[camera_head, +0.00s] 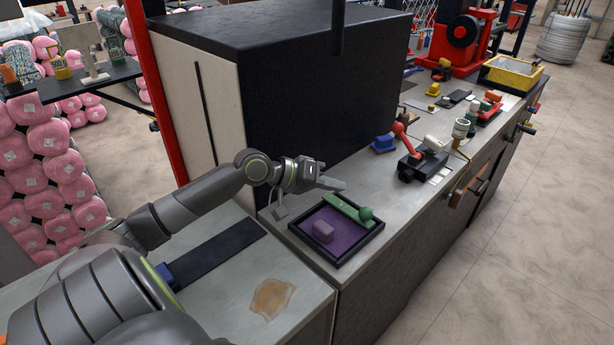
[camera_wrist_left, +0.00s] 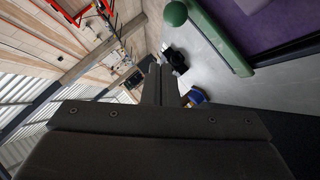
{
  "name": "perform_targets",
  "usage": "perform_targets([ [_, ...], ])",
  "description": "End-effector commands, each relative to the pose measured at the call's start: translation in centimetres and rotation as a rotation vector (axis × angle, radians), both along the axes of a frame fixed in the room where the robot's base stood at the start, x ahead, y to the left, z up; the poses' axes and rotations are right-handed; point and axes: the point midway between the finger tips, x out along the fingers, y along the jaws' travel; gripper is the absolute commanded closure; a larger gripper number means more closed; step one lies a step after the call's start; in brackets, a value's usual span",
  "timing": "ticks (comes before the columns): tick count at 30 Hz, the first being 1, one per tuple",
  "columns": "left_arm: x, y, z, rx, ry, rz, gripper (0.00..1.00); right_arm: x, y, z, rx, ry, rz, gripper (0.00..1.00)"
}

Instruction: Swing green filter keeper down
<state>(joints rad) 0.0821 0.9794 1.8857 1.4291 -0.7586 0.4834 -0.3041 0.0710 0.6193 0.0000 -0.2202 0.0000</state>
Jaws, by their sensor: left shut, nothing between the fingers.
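A purple block (camera_head: 322,231) sits in the tray. My left gripper (camera_head: 338,184) is shut and empty, just beyond the bar's left end and apart from the knob. In the left wrist view, the keeper (camera_wrist_left: 225,42) and its knob (camera_wrist_left: 175,14) lie above the shut fingers (camera_wrist_left: 160,82). My right gripper is out of view.
A large black cabinet (camera_head: 290,80) stands close behind my left arm. Along the bench to the right are a blue block (camera_head: 383,144), a black device with a red lever (camera_head: 402,134) and several small fixtures. The bench top (camera_head: 395,195) right of the tray is clear.

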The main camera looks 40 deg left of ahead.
Motion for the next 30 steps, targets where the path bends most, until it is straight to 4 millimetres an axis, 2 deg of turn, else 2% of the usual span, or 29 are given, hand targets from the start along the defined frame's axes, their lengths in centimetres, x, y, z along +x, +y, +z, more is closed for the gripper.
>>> perform_targets([
  [9, -2.8, 1.5, 1.8, 0.006, 0.003, -0.001, 1.0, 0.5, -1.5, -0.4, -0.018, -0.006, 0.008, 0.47],
  [15, -4.1, 2.2, 2.8, 0.004, 0.003, -0.003, 1.0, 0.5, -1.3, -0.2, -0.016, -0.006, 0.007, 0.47],
  [30, -5.0, 2.6, 3.5, 0.0, 0.0, 0.0, 1.0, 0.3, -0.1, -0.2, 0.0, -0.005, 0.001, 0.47],
])
